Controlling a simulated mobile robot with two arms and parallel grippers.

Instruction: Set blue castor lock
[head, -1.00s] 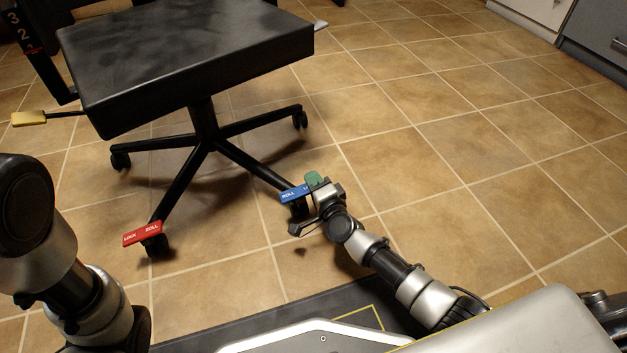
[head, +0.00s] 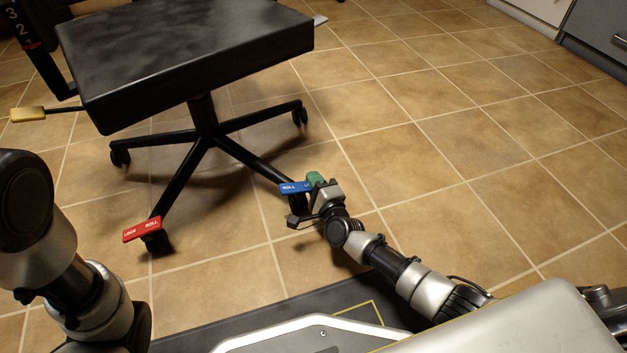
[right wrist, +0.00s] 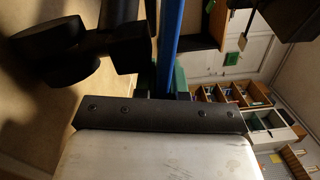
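The blue castor lock (head: 291,187) is a flat pedal on the chair leg's end nearest my right arm. "ROLL" shows on its left part; the lettering at its right end is partly hidden. My right gripper (head: 319,184) is at that right end, with a green part showing beside it. In the right wrist view the blue pedal (right wrist: 171,45) appears edge-on, as a narrow bar running to the gripper, with green (right wrist: 180,76) beside it. Whether the fingers clamp it cannot be told. My left gripper is not in view; only its arm shows.
A red lock pedal (head: 143,229) marked LOCK and ROLL sits on the chair's near left castor. The black chair seat (head: 190,55) overhangs the legs. A yellow lever tab (head: 27,114) sticks out at left. Tiled floor (head: 450,150) to the right is clear.

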